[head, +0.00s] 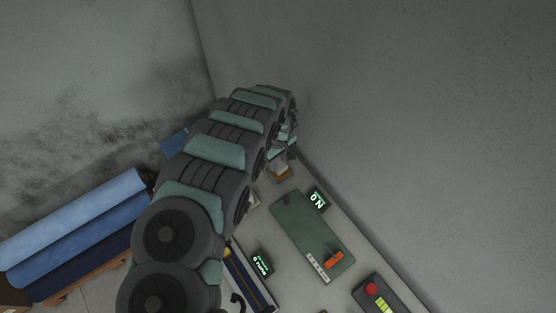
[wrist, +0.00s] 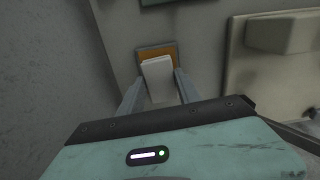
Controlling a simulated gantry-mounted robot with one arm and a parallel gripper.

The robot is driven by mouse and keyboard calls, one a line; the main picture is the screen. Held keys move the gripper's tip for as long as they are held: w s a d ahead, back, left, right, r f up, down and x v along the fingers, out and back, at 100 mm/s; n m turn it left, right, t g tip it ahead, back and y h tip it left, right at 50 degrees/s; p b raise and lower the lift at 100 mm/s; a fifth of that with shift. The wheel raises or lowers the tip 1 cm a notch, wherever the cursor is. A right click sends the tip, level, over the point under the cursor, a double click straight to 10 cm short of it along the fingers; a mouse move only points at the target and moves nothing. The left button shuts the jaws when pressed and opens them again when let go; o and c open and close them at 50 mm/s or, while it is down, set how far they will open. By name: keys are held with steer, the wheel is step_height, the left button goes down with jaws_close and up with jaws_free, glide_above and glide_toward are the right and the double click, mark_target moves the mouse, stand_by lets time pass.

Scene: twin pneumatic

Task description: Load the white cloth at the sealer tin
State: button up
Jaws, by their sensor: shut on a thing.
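A white, flat, folded piece that looks like the white cloth (wrist: 157,76) sits between the two fingers of my gripper (wrist: 158,80) in the wrist view. The gripper is shut on it. Just beyond its far edge is an orange-brown patch (wrist: 153,52) with a grey border; I cannot tell whether this is the sealer tin or whether the cloth touches it. In the head view the same brown patch (head: 283,174) shows small at the bench's far end, below my arm's tip. My arm hides much of that area, and the fingers are hard to make out there.
A green panel (head: 302,222) with an orange handle (head: 333,258) lies on the bench beside a lit display (head: 317,199). A control box with a red button (head: 371,288) is nearer. Blue rolls (head: 75,225) lie at left. A bare wall rises close behind the bench.

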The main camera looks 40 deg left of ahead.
mark_target(278, 163)
steer(key=shift+f+b, duration=0.35)
steer(key=shift+f, duration=0.25)
stand_by(1.3)
steer(key=shift+r+p, duration=2.1)
steer(key=shift+r, duration=1.45)
steer(key=shift+r, duration=0.1)
